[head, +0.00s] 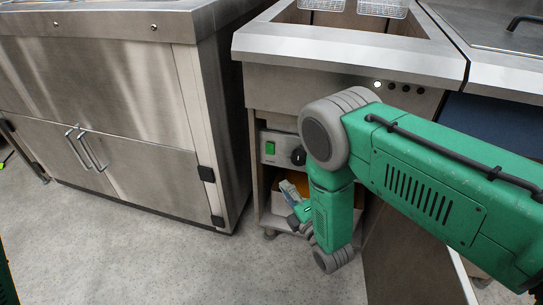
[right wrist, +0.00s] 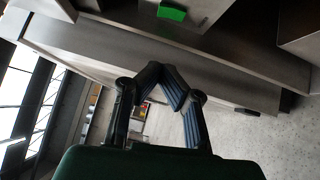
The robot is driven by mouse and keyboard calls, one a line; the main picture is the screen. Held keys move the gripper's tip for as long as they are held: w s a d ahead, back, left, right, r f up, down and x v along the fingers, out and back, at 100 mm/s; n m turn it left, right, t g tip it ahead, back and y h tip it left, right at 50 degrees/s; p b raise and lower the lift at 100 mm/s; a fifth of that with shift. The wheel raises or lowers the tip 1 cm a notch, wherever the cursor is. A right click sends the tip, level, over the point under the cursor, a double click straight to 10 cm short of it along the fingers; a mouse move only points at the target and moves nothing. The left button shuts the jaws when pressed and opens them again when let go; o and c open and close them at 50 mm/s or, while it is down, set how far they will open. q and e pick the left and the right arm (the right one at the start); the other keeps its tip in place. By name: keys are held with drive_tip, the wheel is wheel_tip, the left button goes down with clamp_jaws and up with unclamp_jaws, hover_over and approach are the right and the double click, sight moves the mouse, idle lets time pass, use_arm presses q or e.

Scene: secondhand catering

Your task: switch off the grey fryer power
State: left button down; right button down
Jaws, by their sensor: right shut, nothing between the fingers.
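The grey fryer (head: 345,52) stands in the middle of the head view, with wire baskets in its top. Its lower control panel carries a green rocker switch (head: 270,148) and a black round knob (head: 298,156). The green switch also shows at the top of the right wrist view (right wrist: 172,12). My right gripper (head: 290,192) is small and partly hidden behind my green arm, just below the panel. In the right wrist view its fingers (right wrist: 167,76) meet at the tips, empty and apart from the switch. My left gripper is not in view.
A steel cabinet (head: 95,120) with two bar handles stands at the left, close beside the fryer. Another steel unit (head: 500,35) adjoins at the right. One bright indicator (head: 376,84) sits beside dark ones on the fryer's front. The grey floor (head: 150,250) in front is clear.

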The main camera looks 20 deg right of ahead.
drive_tip(key=b, duration=0.4)
approach(267, 147)
drive_tip(key=w+a, duration=0.3)
drive_tip(key=w, duration=0.1)
drive_tip(key=w+d+b, duration=0.1)
drive_tip(key=w, duration=0.1)
drive_tip(key=shift+w+d+r, duration=0.15)
drive_tip(key=shift+w+d, duration=0.2)
drive_tip(key=shift+w, duration=0.05)
